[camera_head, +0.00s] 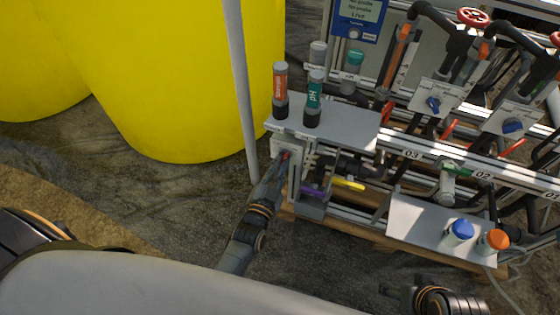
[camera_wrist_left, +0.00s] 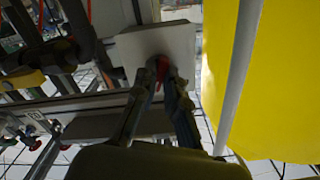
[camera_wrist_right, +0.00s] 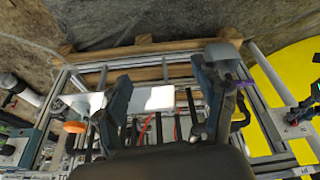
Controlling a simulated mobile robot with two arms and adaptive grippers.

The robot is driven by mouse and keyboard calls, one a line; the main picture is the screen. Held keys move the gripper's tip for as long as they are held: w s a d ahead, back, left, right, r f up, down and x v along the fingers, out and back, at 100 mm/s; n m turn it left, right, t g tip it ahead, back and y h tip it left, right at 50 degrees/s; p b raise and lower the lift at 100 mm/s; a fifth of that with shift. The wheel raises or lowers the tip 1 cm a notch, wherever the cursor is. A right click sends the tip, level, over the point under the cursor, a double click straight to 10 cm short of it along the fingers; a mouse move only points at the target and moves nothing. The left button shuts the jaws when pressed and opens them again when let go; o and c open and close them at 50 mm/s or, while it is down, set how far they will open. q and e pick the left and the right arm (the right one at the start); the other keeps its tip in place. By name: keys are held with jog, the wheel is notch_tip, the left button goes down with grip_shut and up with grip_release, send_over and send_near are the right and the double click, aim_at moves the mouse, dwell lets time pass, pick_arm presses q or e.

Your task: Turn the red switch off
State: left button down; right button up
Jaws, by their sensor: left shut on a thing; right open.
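The red switch (camera_head: 285,155) sits on a pale box (camera_head: 283,146) at the left end of the skid, below the shelf with the bottles. My left gripper (camera_head: 281,163) reaches up to it and is shut on it. In the left wrist view the red switch (camera_wrist_left: 161,70) shows between the two fingertips (camera_wrist_left: 162,73), in front of the box face (camera_wrist_left: 150,45). The fingers hide part of the switch, so its exact turn angle is hard to read. My right gripper (camera_wrist_right: 168,95) is open and empty; its fingers stand wide apart in the right wrist view.
A grey pole (camera_head: 240,80) and a large yellow tank (camera_head: 150,70) stand left of the switch. Blue-capped (camera_head: 460,231) and orange-capped (camera_head: 494,240) containers are at lower right.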

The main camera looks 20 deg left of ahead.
pick_arm(q)
jog(key=n+p, duration=0.2)
jog(key=n, duration=0.4)
jog(key=shift+n, duration=0.3)
jog(key=n, duration=0.3)
jog(key=shift+d+n+p, duration=0.1)
jog(key=shift+n+p, duration=0.2)
jog(key=shift+p, duration=0.1)
jog(key=shift+n, duration=1.9)
pick_arm(e)
notch_tip(320, 180, down, 13)
jog(key=g, duration=0.1)
jog(key=shift+w+a, duration=0.2)
jog(key=shift+w, duration=0.1)
jog(key=shift+f, duration=0.1)
pick_arm(q)
jog(key=c, duration=1.4)
grip_release()
